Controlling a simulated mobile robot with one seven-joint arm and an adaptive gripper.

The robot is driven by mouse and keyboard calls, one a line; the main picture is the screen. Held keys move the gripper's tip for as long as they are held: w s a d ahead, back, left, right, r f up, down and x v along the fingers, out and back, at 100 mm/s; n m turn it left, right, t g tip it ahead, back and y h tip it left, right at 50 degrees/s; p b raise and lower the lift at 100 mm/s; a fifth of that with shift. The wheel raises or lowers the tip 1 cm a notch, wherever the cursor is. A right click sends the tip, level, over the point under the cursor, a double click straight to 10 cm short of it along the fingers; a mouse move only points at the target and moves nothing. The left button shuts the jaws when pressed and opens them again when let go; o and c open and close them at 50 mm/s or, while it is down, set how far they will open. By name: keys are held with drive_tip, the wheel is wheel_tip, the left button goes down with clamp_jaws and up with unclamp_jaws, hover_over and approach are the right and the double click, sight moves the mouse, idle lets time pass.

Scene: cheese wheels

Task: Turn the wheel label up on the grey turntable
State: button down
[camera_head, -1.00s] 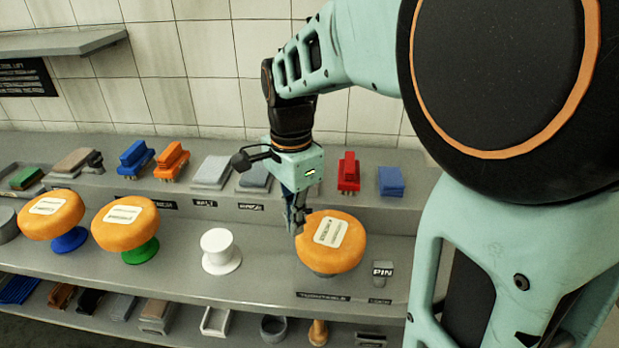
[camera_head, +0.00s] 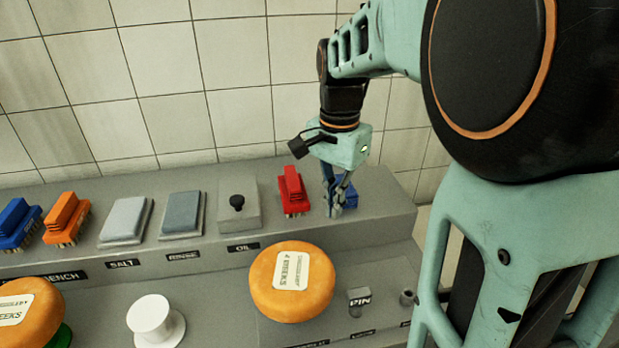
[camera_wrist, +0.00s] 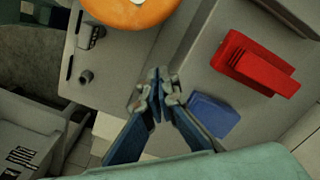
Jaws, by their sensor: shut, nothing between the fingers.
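The orange cheese wheel (camera_head: 292,281) sits at the turntable spot on the lower ledge. Its pale label (camera_head: 291,271) faces up. The grey turntable is hidden under the wheel in the head view. The wheel's edge also shows at the top of the wrist view (camera_wrist: 133,10). My gripper (camera_head: 335,213) is shut and empty, up and to the right of the wheel and apart from it. It is beside the blue block (camera_head: 351,197) on the upper shelf; in the wrist view my fingertips (camera_wrist: 156,92) are just left of that block.
A red brush (camera_head: 292,192) stands left of my gripper. A grey block marked PIN (camera_head: 359,300) is right of the wheel. A white pedestal (camera_head: 155,320) and another orange wheel (camera_head: 28,318) are to the left. Grey pads and an oil block (camera_head: 238,205) line the shelf.

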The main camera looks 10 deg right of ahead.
sight(314, 251)
wheel_tip(314, 251, down, 8)
drive_tip(key=shift+r, duration=0.15)
drive_tip(key=s+a, duration=0.2)
drive_tip(key=a, duration=0.1)
drive_tip(key=shift+s, duration=0.3)
drive_tip(key=shift+a, duration=0.1)
drive_tip(key=shift+s+a, duration=0.7)
drive_tip(key=shift+a, duration=0.15)
drive_tip(key=shift+d, duration=0.1)
